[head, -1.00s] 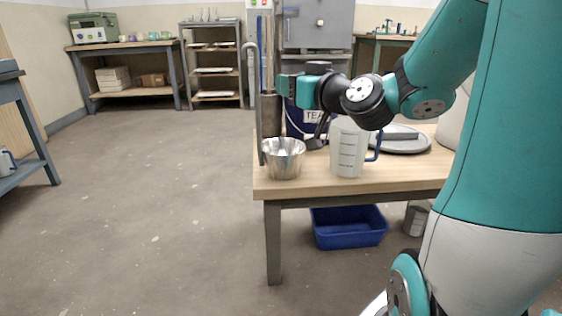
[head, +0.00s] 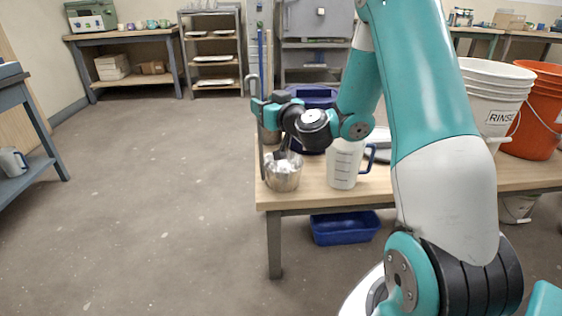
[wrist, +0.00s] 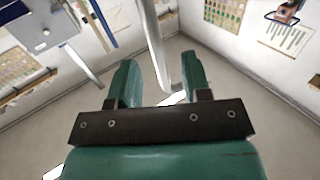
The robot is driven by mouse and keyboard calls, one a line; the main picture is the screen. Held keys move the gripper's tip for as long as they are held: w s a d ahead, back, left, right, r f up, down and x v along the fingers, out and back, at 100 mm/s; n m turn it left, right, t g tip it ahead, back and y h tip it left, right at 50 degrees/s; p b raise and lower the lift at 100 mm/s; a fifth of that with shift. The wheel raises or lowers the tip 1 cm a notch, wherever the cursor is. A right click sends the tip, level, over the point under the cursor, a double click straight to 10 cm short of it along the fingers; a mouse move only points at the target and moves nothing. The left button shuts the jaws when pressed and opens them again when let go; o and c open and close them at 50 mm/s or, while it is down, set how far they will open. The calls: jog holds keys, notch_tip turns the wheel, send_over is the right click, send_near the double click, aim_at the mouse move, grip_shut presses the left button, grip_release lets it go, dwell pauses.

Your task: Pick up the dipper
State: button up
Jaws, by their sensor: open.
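The dipper (head: 283,173) is a shiny metal cup with a long upright handle that bends into a hook at the top. It stands at the left end of the wooden table. My gripper (head: 257,106) is at the upper part of the handle, below the hook. In the wrist view the pale metal handle (wrist: 155,45) runs between the two spread green fingers of my gripper (wrist: 160,78), nearer the right one. The jaws are open, with a gap on the left of the handle. I cannot tell whether the right finger touches it.
A dark blue bucket (head: 315,97) is behind my wrist. A white RINSE bucket (head: 492,100) and an orange bucket (head: 535,115) stand at the right. Floor left of the table is clear.

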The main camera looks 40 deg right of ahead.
jog(key=w+p, duration=0.2)
jog(key=w, duration=0.1)
jog(key=w+p, duration=0.1)
jog(key=w, duration=0.1)
jog(key=shift+w+d+f+p, duration=0.25)
jog(key=shift+p, duration=0.05)
grip_shut()
dwell(1.1)
